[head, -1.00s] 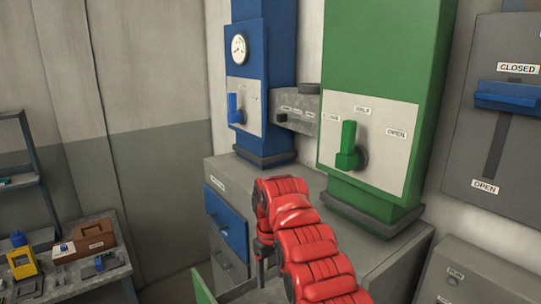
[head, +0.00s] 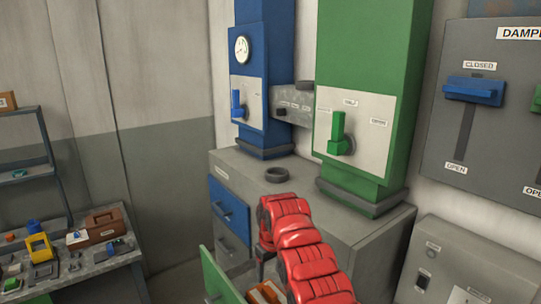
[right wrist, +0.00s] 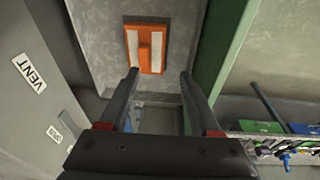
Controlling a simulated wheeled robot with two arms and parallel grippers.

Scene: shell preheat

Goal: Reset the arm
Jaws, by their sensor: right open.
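My right arm, with red covers, reaches in from the bottom of the head view. Its dark right gripper (head: 262,268) points down over the open drawer with the green front (head: 221,275). An orange-brown item (head: 265,293) lies in that drawer, partly hidden by the arm. In the right wrist view my right gripper (right wrist: 160,76) has its fingers apart with nothing between them. An orange block with pale strips (right wrist: 151,48) shows beyond the fingertips, apart from them. My left gripper is not in view.
A grey cabinet (head: 322,228) carries blue (head: 265,70) and green (head: 368,60) columns with levers. A dark ring (head: 276,175) lies on its top. A cluttered bench (head: 100,262) stands left. A wall panel with sliding handles (head: 494,130) is at right.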

